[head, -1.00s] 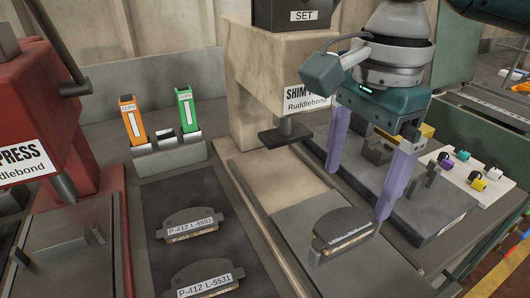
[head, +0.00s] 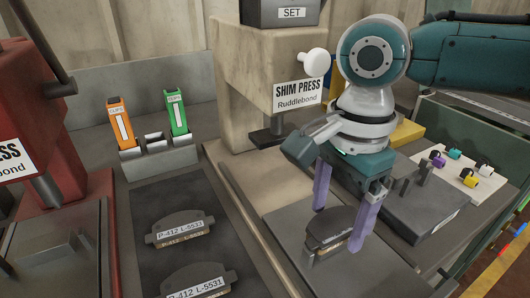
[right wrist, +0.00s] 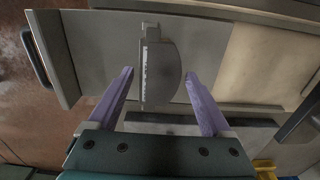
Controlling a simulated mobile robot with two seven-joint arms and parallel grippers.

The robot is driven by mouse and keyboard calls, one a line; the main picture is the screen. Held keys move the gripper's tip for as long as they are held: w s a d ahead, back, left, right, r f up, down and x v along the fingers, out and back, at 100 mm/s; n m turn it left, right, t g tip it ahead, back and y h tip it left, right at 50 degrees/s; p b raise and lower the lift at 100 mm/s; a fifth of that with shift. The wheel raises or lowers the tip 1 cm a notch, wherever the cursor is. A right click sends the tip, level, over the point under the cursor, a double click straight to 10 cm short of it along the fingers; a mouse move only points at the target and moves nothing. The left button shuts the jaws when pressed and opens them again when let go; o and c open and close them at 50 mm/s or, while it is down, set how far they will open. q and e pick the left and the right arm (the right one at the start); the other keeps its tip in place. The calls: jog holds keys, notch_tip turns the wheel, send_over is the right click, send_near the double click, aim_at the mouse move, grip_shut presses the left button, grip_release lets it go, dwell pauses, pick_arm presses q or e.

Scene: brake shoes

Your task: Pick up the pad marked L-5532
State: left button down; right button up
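A dark curved pad (head: 328,230) lies on the grey plate of the shim press, and its label is not readable here. It shows in the right wrist view (right wrist: 166,76) with a pale label strip along its straight edge. My right gripper (head: 337,229) is open and points down, with one purple finger on each side of this pad and visible gaps in the right wrist view (right wrist: 159,73). Two more pads lie on the dark mat: a far one (head: 182,227) and a near one (head: 202,281). Both labels start P-412; the near one reads L-5531, the far one's last digit is unclear. My left gripper is out of view.
The shim press (head: 298,80) stands behind the plate. A red press (head: 45,150) is at the left. Orange (head: 121,125) and green (head: 176,115) clip boxes stand in a grey holder. A white board with coloured pieces (head: 465,172) lies at the right.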

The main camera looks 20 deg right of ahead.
grip_shut()
dwell(0.5)
jog(key=shift+r, duration=0.1)
